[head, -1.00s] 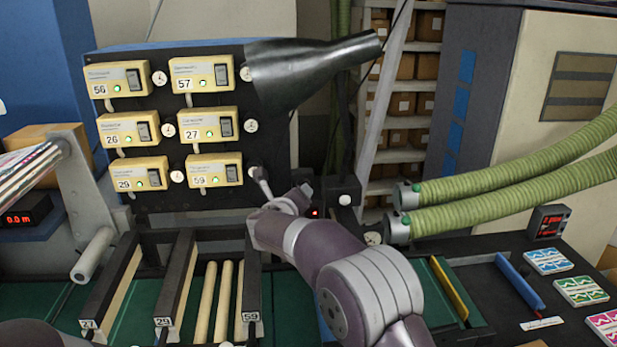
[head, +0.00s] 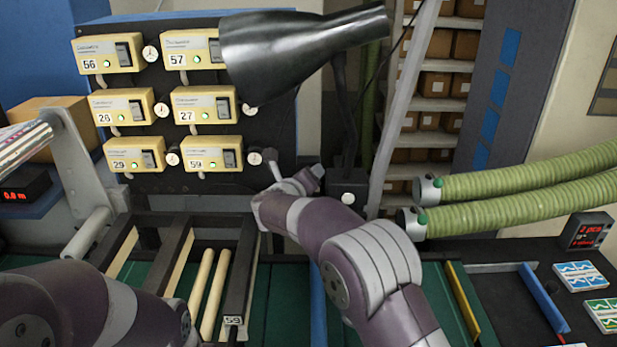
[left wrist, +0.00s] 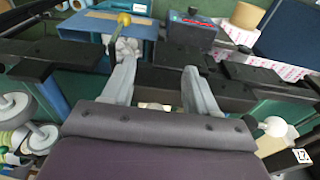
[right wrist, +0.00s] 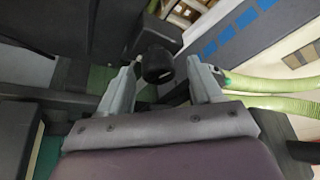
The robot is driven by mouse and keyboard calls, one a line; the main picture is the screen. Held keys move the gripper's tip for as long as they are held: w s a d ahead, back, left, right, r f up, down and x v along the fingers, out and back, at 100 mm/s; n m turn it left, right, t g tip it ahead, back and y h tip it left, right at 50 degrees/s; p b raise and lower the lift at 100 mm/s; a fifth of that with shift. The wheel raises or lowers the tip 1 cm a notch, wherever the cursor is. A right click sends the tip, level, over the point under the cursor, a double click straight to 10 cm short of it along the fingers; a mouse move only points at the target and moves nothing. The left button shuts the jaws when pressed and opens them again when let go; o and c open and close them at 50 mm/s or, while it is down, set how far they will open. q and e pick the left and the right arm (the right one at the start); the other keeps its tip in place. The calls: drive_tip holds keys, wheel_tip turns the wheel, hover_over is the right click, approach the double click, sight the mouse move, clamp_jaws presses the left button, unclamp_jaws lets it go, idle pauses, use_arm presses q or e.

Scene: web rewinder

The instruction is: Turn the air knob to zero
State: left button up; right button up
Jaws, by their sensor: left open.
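A dark round knob (right wrist: 157,66), which looks like the air knob, shows in the right wrist view just beyond and between my fingertips. Its setting cannot be read. My right gripper (right wrist: 162,84) is open, with a gap on both sides of the knob. In the head view the right gripper (head: 312,174) is beside a small black box (head: 348,190) with a pale round spot on its front. My left gripper (left wrist: 160,75) is open and empty in the left wrist view. It is hidden in the head view, where only my left arm shows at the lower left.
A panel of yellow numbered controllers (head: 205,103) stands at the back left, with a black funnel duct (head: 300,50) at its upper right. Green hoses (head: 530,175) come in from the right. Dark rails and pale rollers (head: 213,290) lie in front.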

drive_tip(key=shift+w+d+f, duration=0.1)
drive_tip(key=shift+w+f, duration=0.05)
drive_tip(key=shift+w, duration=0.25)
drive_tip(key=c, duration=1.1)
drive_tip(key=shift+o, duration=0.2)
drive_tip(key=shift+n+h+b, duration=0.4)
drive_tip(key=shift+n, duration=0.1)
drive_tip(key=o, duration=1.1)
drive_tip(key=shift+c, duration=0.2)
